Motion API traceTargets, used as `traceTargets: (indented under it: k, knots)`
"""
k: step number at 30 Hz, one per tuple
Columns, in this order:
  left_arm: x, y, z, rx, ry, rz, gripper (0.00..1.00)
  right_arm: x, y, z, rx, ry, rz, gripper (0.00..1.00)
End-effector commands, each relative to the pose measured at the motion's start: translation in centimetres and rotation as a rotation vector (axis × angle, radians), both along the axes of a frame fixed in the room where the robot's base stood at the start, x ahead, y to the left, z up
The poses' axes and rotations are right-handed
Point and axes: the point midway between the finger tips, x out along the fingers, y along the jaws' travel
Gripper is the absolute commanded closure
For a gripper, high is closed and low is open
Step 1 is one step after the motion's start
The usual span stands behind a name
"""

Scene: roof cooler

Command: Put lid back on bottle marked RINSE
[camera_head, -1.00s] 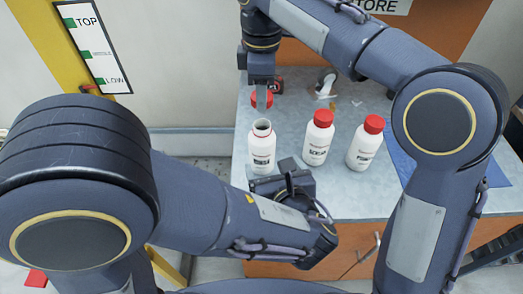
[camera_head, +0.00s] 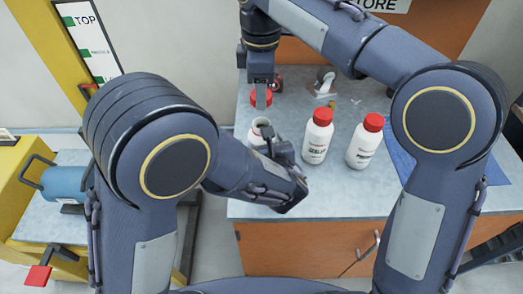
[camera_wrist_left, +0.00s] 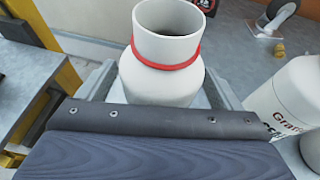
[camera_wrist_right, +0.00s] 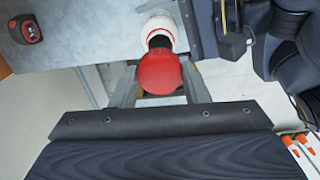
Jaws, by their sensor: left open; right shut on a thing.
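An open white bottle (camera_head: 258,130) stands upright at the left of the counter. Its label is hidden by my left gripper (camera_head: 268,143). In the left wrist view the bottle (camera_wrist_left: 160,83) has a wide open mouth and a red ring round its neck. It stands between the spread fingers of my left gripper; I cannot tell whether they touch it. My right gripper (camera_head: 261,96) points down behind and above the bottle and is shut on a red lid (camera_wrist_right: 159,74). In the right wrist view the open bottle shows beyond the lid.
Two white bottles with red lids, a middle one (camera_head: 316,138) and a right one (camera_head: 365,142), stand to the right; their labels are too small to read surely. A tape measure (camera_wrist_right: 25,29) and a caster (camera_head: 325,80) lie behind. A blue mat (camera_head: 402,165) is at right.

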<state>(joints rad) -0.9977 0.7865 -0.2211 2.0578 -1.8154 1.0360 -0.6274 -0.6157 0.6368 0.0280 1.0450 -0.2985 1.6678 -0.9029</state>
Motion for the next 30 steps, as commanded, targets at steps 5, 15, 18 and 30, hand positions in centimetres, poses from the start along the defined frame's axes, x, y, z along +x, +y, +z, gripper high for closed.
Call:
traceTargets:
  k: [5,15,18,30]
  knots:
    - [0.0,0.0,0.0,0.0,0.0,0.0,0.13,0.0,0.0,0.0,0.0,0.0,0.0,0.79]
    - [0.0,0.0,0.0,0.0,0.0,0.001,0.51,0.0,0.0,0.0,0.0,0.0,0.0,0.79]
    - [0.0,0.0,0.0,0.0,0.0,0.001,0.64,0.0,0.0,0.0,0.0,0.0,0.0,0.79]
    - [0.0,0.0,0.0,0.001,-0.001,0.001,0.8,-0.1,-0.1,-2.8,-0.002,0.005,0.0,0.79]
